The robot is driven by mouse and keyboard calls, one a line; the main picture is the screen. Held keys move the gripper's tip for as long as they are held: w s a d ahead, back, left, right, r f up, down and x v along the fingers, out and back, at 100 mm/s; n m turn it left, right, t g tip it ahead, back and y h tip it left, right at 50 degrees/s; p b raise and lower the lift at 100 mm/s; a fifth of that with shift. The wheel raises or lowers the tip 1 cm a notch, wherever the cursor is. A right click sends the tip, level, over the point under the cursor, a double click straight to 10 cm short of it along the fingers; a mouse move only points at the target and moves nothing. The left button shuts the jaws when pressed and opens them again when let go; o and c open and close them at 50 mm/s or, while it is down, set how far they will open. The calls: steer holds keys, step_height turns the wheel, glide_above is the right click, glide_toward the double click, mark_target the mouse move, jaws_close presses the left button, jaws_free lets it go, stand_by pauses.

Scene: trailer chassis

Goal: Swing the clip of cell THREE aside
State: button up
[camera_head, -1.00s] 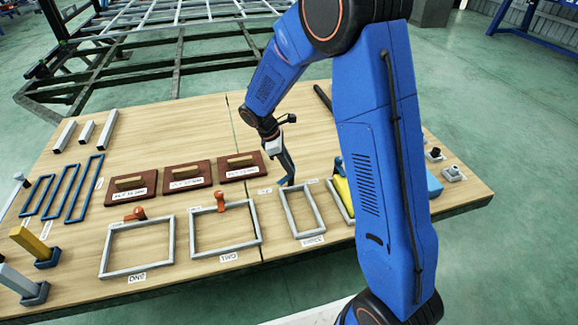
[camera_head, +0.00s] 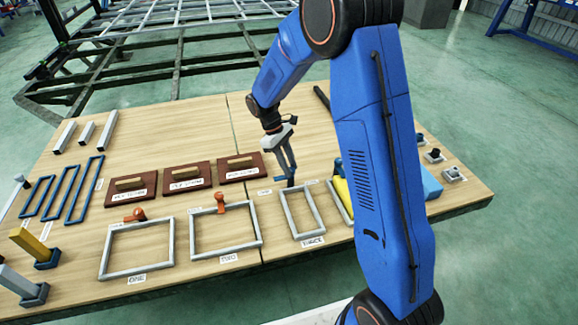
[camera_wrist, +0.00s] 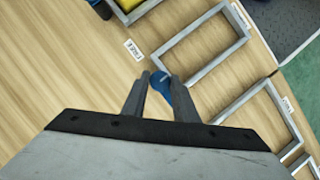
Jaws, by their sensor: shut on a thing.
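Cell THREE is a narrow grey frame (camera_head: 321,208) lying on the table, with its label (camera_head: 313,241) at the front; it also shows in the wrist view (camera_wrist: 197,72). My gripper (camera_head: 290,184) points down just behind its back left corner. In the wrist view my gripper (camera_wrist: 153,84) is shut on the blue clip (camera_wrist: 160,84). The clip's rounded end shows between the fingertips, close to the frame's near corner. The fingers hide part of the clip, and in the head view it can hardly be made out.
Cell TWO (camera_head: 192,237) and cell ONE (camera_head: 103,256) lie to the left, with orange clips (camera_head: 220,203) (camera_head: 136,215) at their back rails. Brown blocks with handles (camera_head: 187,178) stand behind them. A yellow piece (camera_head: 343,193) lies to the right, partly behind my arm.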

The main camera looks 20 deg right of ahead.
stand_by(0.3)
steer(key=o, duration=1)
steer(key=shift+v, duration=8.65)
steer(key=shift+a, duration=0.1)
steer(key=shift+r, duration=0.1)
